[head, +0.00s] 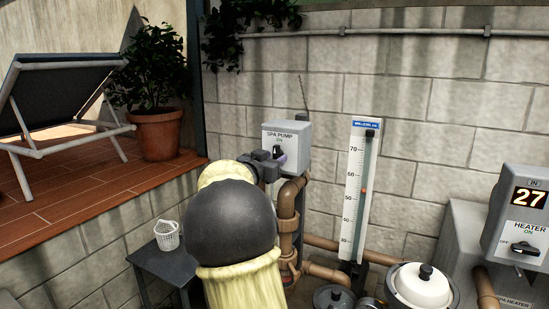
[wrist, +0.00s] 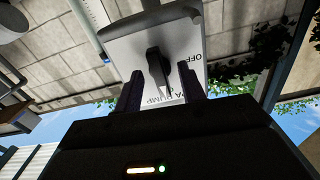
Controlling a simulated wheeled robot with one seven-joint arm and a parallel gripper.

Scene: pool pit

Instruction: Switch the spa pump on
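The spa pump switch box (head: 298,138) is a grey box on pipes by the block wall, marked SPA PUMP and ON. Its dark knob (head: 277,152) is partly hidden by my gripper (head: 272,165), which is right at the box face. In the wrist view the box (wrist: 185,42) is upside down, with OFF at the right. The knob (wrist: 157,68) stands nearly upright, slightly tilted, along the OFF-to-side axis's crosswise direction, toward the title and ON side. My gripper (wrist: 160,90) is open, one finger on each side of the knob, with visible gaps.
Brown pipes (head: 288,205) run below the box. A level gauge (head: 358,190) and a heater box (head: 525,215) reading 27 stand to the right.

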